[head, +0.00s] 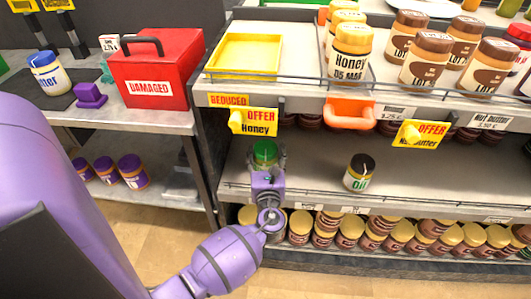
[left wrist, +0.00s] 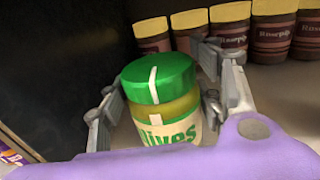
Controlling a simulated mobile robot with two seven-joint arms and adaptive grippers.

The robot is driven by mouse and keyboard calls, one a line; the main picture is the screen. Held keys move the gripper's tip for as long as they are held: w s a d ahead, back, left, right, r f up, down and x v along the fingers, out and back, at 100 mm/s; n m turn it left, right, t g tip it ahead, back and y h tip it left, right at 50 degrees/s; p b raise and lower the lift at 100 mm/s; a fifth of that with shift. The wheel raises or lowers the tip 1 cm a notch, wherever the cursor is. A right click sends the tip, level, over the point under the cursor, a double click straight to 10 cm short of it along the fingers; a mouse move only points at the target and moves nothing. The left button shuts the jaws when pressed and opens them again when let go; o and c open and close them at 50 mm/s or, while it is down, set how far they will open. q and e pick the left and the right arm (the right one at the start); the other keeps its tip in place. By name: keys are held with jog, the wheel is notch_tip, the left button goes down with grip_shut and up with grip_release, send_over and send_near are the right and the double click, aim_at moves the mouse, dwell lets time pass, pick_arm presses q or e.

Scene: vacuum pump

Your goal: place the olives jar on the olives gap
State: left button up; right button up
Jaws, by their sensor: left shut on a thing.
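The olives jar (left wrist: 165,95) has a green lid and a pale label reading "lives" in the left wrist view. It stands upright between the fingers of my left gripper (left wrist: 155,110). In the head view the green-lidded jar (head: 264,153) is over the middle shelf (head: 315,170), toward its left end, with my left gripper (head: 267,172) shut on it. I cannot tell whether the jar's base touches the shelf. My right gripper is not in view. No marked olives gap can be made out.
A dark-lidded oil jar (head: 359,172) stands to the right on the same shelf, with free room between. Brown jars (left wrist: 230,25) stand behind. The upper shelf holds a yellow tray (head: 245,55) and honey jars (head: 350,55). A red box (head: 160,70) is on the left counter.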

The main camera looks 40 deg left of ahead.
pick_arm(q)
jog(key=shift+a+f, duration=0.1)
jog(key=shift+f, duration=0.95)
jog(key=shift+f+b, duration=0.2)
jog(key=shift+b, duration=0.15)
jog(key=o, duration=1.7)
jog(key=shift+o, duration=0.2)
